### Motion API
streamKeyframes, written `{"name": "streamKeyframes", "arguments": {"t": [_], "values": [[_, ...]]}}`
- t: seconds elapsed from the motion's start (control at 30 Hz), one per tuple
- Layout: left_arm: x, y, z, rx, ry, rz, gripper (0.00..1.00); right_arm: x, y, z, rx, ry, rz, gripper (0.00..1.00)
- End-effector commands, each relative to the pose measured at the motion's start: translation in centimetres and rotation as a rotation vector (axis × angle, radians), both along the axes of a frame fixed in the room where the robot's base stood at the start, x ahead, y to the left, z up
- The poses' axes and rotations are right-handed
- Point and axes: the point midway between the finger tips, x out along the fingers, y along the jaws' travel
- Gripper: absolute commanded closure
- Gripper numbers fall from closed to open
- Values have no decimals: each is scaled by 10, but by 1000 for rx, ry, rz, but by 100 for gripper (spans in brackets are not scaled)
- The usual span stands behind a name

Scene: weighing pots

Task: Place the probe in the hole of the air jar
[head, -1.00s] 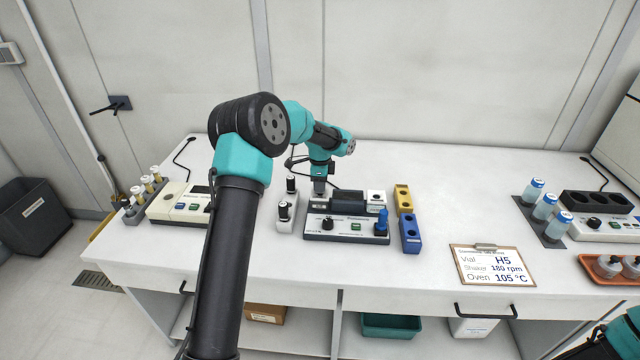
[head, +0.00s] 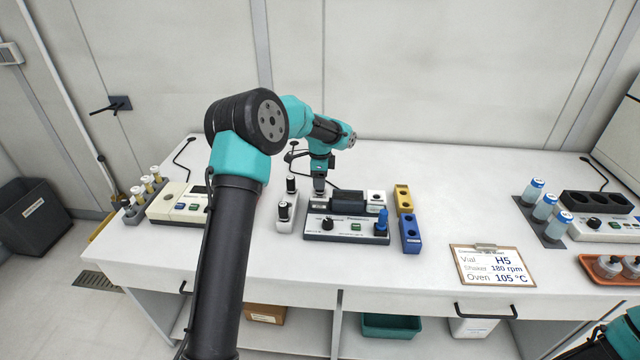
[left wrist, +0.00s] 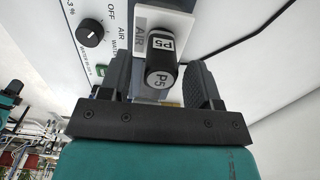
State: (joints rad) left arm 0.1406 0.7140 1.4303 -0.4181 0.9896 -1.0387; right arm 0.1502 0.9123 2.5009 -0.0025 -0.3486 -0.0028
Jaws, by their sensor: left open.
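The probe (left wrist: 162,62) has a black head marked P5 on its top and side. In the left wrist view it stands at the white jar marked AIR (left wrist: 140,40); the jar hides its lower end, so how deep it sits cannot be told. My left gripper (left wrist: 160,70) is open, one finger on each side of the probe head. In the head view the left gripper (head: 319,188) is over the back left of the console (head: 345,235), behind its knob (head: 327,225), and covers most of the probe and jar.
A white rack with two black-headed probes (head: 284,210) stands close left of the console. The bench front centre is clear.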

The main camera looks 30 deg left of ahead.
Motion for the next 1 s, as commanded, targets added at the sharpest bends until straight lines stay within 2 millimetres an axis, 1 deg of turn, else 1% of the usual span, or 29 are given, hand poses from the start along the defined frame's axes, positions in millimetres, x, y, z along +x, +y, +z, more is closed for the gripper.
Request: {"name": "streamKeyframes", "arguments": {"t": [0.03, 0.3, 0.4, 0.5, 0.67, 1.0], "values": [[1, 0, 10, 1, -5, 0, 43, 0, 0, 0, 0, 0, 0, 57], [1, 0, 61, 0, -4, 1, 43, 0, 0, 0, 0, 0, 0, 57], [1, 0, 78, 0, -4, 1, 43, 0, 0, 0, 0, 0, 0, 57], [1, 0, 89, 1, -4, 0, 43, 0, 0, 0, 0, 0, 0, 57], [0, 0, 98, 0, -1, -1, 43, 0, 0, 0, 0, 0, 0, 57], [0, 0, 98, 0, -1, 0, 43, 0, 0, 0, 0, 0, 0, 57]]}}
